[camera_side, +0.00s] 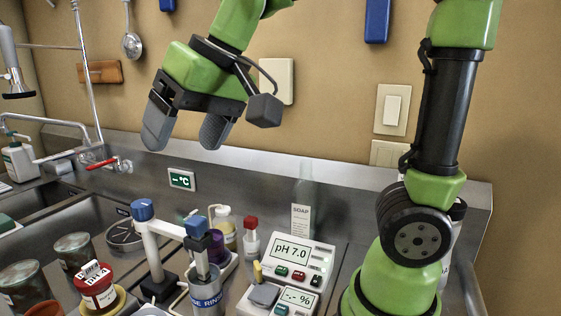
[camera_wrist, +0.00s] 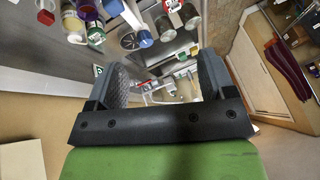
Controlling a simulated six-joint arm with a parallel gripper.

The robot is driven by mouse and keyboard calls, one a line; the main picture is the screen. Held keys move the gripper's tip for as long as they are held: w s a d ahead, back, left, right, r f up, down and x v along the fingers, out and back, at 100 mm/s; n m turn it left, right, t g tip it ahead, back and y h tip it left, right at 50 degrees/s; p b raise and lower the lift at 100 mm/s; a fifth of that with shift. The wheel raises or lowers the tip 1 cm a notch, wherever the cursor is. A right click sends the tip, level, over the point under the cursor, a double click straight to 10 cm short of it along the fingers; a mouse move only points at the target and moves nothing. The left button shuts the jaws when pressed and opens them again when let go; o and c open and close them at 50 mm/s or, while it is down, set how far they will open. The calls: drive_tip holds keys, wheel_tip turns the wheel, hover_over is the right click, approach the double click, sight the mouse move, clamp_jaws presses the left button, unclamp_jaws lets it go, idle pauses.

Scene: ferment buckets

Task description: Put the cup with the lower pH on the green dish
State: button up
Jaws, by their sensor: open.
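My gripper (camera_side: 184,138) is open and empty, high above the bench in the side view. Its two fingers also frame the wrist view (camera_wrist: 163,78). Two dark, speckled cylindrical cups (camera_side: 74,252) (camera_side: 22,282) stand at the lower left in the side view; two similar cups show in the wrist view (camera_wrist: 168,27) (camera_wrist: 190,17). A pH meter (camera_side: 291,251) reads 7.0. Its probe (camera_side: 198,252) hangs in a clear beaker labelled RINSE (camera_side: 206,292). I cannot make out a green dish, and no reading identifies either cup.
A red container marked pH 4 (camera_side: 97,287) sits on a yellow dish (camera_side: 118,301). A white probe stand (camera_side: 150,240), a red-capped bottle (camera_side: 250,241) and a clear soap bottle (camera_side: 303,205) crowd the bench. A sink with a red-handled tap (camera_side: 102,164) lies left.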

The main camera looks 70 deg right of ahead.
drive_tip(key=s+d+f+m+t, duration=0.1)
drive_tip(key=s+d+f, duration=0.2)
drive_tip(key=s, duration=0.8)
drive_tip(key=shift+s+f+t, duration=0.15)
drive_tip(key=shift+s+t, duration=0.25)
